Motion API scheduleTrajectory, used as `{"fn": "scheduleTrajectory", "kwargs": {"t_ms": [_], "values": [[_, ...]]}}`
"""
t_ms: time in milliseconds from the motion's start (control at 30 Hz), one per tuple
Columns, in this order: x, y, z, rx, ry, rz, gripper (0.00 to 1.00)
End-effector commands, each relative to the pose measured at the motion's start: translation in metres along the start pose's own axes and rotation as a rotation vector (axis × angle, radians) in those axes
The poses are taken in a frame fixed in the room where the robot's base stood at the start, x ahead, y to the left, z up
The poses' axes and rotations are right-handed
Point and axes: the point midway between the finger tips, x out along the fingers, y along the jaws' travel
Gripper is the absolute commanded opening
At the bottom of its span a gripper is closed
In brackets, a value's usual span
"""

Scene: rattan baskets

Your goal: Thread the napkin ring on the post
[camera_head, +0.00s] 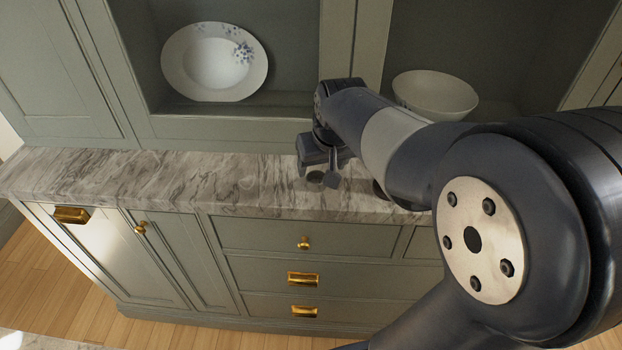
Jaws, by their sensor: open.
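My gripper (318,174) is open and points down, low over the marble counter near its front edge. A small dark round shape (315,178) shows between and just below the fingers. It is too small to tell whether it is the napkin ring, and whether the fingers touch it is unclear. A dark reddish thing (378,189) on the counter to the right is mostly hidden behind my arm; I cannot tell what it is. I cannot make out the post for sure in this view.
The marble counter (150,182) is clear to the left of my gripper. Behind it, a white plate with blue flowers (205,65) leans in the left cabinet niche and a white bowl (437,95) stands in the right niche. My arm covers the counter's right part.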

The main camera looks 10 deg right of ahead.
Motion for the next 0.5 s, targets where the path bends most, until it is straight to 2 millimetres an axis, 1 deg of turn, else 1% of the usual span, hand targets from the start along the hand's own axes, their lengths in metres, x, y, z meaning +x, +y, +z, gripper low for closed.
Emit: {"fn": "scheduleTrajectory", "kwargs": {"t_ms": [33, 267, 500], "values": [[0.007, 0.0, 0.001, 0.0, -0.002, 0.0, 0.67], [0.024, -0.001, 0.0, 0.0, -0.003, 0.0, 0.67], [0.057, -0.003, -0.002, 0.0, -0.003, 0.0, 0.67]]}}
